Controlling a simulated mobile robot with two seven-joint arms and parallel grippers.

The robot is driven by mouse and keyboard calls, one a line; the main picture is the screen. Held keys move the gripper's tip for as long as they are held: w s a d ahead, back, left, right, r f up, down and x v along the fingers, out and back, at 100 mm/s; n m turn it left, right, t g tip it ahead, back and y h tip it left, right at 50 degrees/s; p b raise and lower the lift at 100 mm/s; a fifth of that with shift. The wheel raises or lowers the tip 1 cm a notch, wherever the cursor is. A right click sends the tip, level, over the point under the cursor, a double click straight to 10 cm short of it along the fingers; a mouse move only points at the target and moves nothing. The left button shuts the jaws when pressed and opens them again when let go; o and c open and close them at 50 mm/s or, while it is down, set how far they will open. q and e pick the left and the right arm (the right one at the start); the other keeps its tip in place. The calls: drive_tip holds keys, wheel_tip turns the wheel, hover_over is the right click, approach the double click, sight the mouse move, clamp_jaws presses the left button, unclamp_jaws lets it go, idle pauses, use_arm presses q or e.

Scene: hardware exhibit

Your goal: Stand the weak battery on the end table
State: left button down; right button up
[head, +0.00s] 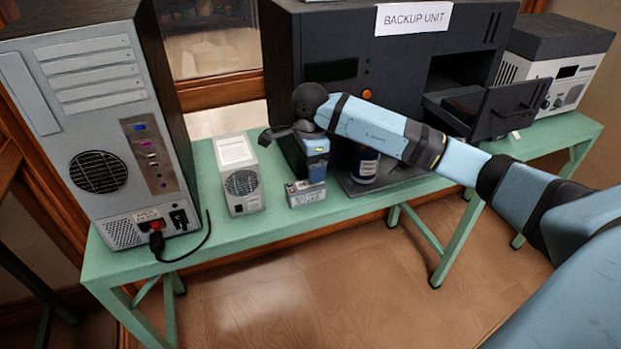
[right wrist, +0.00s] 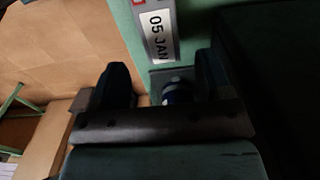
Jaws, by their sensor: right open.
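A dark blue cylinder with a white label (head: 365,165) stands upright on a dark pad (head: 398,176) on the green bench. It may be the battery; I cannot read its label. My right gripper (head: 316,172) points down over the bench, left of the cylinder in the head view. In the right wrist view my right gripper (right wrist: 163,72) is open, and a blue and pale round object (right wrist: 178,91), likely the same cylinder, shows partly between the fingers, beyond the palm edge. I see no contact. I cannot identify a separate end table. My left gripper is out of view.
A small date block (head: 306,195) reading "05 JAN" in the wrist view (right wrist: 158,32) sits beside the gripper. A small vented box (head: 239,185), a computer tower (head: 100,130) and a dark "BACKUP UNIT" (head: 350,55) with an open drawer (head: 500,108) crowd the green bench (head: 270,225).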

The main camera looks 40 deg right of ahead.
wheel_tip(320, 180, up, 5)
drive_tip(key=s+a+f+m+t+y, duration=0.1)
drive_tip(key=s+a+m+t+y, duration=0.1)
drive_tip(key=s+a+m+y, duration=0.45)
drive_tip(key=s+a+f+m+t+y, duration=0.1)
drive_tip(key=s+a+m+t+y, duration=0.15)
drive_tip(key=a+y, duration=0.7)
drive_tip(key=s+a+f+m+t+y, duration=0.1)
drive_tip(key=s+a+m+y, duration=0.3)
drive_tip(key=a, duration=0.7)
drive_tip(key=s+d+f+m+t+h, duration=0.1)
drive_tip(key=s+d+f+m+h, duration=0.2)
drive_tip(key=f+m, duration=0.4)
drive_tip(key=s+d+f+m+t+h, duration=0.2)
drive_tip(key=s+f+m+h, duration=0.3)
drive_tip(key=m, duration=1.1)
drive_tip(key=s+d+f+m+t+h, duration=0.2)
drive_tip(key=s+f+m+h, duration=0.3)
drive_tip(key=f+m+h, duration=0.3)
drive_tip(key=d+f+m, duration=0.1)
drive_tip(key=m, duration=0.3)
drive_tip(key=shift+d, duration=0.3)
